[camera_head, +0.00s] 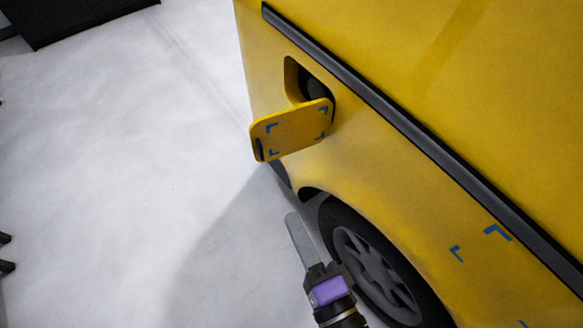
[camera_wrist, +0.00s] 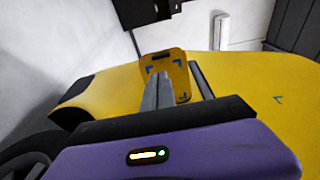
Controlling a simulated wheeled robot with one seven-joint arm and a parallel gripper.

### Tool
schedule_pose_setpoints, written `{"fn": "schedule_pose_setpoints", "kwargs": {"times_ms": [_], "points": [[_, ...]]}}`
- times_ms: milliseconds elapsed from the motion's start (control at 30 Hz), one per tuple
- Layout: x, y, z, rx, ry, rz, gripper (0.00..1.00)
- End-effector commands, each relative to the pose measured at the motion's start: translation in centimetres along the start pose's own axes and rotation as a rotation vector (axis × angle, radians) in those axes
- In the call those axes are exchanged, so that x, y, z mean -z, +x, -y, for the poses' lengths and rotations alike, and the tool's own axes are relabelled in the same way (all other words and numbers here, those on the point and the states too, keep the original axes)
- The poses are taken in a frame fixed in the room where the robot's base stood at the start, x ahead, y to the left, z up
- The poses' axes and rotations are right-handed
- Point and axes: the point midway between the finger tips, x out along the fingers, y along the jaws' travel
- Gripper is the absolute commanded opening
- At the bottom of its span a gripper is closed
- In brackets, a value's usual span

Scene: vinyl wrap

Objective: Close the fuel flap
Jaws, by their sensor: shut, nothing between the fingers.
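The yellow fuel flap (camera_head: 290,130) stands swung open from the side of the yellow car, with blue corner marks on its face. Behind it the dark fuel opening (camera_head: 311,80) is partly hidden by the flap. My gripper (camera_head: 292,218) is below the flap, in front of the wheel, with its long grey fingers together, empty and apart from the flap. In the wrist view the flap (camera_wrist: 168,66) shows upright beyond the gripper fingers (camera_wrist: 158,86), which cover part of its lower area.
The yellow car body (camera_head: 430,90) fills the right side, with a black trim strip (camera_head: 400,120) along it. A wheel (camera_head: 370,265) is beside my gripper. A dark box-like object (camera_head: 75,18) is at the upper left.

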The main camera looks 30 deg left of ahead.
Motion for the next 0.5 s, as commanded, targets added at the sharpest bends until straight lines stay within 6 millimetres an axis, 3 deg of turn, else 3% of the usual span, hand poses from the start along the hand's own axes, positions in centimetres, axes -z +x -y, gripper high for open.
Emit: {"fn": "schedule_pose_setpoints", "kwargs": {"times_ms": [167,500], "points": [[0.1,2.2,0.4,0.002,-0.003,-0.002,0.00],[0.1,8.8,0.4,0.002,-0.004,-0.003,0.00]]}}
